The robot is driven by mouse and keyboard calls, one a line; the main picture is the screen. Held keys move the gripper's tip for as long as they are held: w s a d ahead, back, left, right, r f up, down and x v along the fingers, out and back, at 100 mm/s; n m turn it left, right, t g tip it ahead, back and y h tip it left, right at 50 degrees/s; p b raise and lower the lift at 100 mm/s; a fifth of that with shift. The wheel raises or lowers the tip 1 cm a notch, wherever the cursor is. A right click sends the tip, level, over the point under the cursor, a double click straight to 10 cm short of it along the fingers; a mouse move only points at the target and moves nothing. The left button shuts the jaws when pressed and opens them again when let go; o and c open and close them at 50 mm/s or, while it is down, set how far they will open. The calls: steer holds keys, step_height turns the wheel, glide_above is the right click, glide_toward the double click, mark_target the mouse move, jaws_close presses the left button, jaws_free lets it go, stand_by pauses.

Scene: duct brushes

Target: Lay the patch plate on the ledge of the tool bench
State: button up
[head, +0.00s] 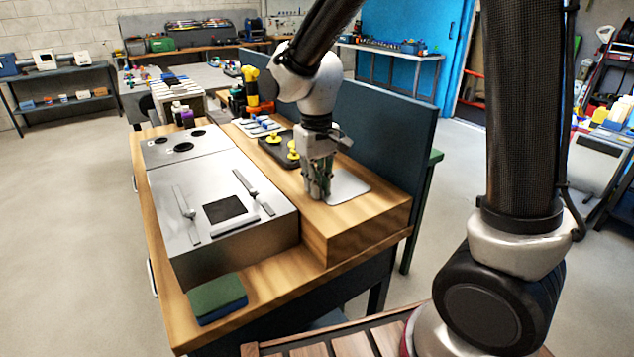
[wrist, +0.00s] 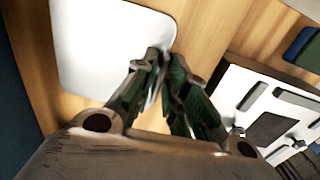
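A pale, flat plate with rounded corners (head: 349,186), which looks like the patch plate, appears to lie on the raised wooden ledge (head: 370,222) of the tool bench. It also shows in the wrist view (wrist: 105,45), with wood around it. My gripper (head: 318,196) points down at the plate's left side in the head view. In the wrist view its dark green fingertips (wrist: 167,58) are close together at one edge of the plate. A thin pale strip shows between the fingers. I cannot tell whether they pinch a part of the plate or stand apart from it.
Left of the ledge stands a metal box (head: 170,190) with a dark square opening (head: 224,208) and tools on top. A black tray with yellow knobs (head: 280,150) lies behind my gripper. A green-blue sponge-like block (head: 217,299) lies at the front. A dark panel (head: 385,130) rises behind.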

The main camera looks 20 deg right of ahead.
steer(key=shift+o, duration=0.3)
step_height(320, 180, up, 12)
steer(key=s+d+r+m+t, duration=0.1)
steer(key=s+d+m+t, duration=0.2)
steer(key=s+d, duration=1.5)
steer(key=shift+d+r+m+t, duration=0.3)
steer(key=shift+d+r+t, duration=0.05)
steer(key=shift+d+t, duration=0.4)
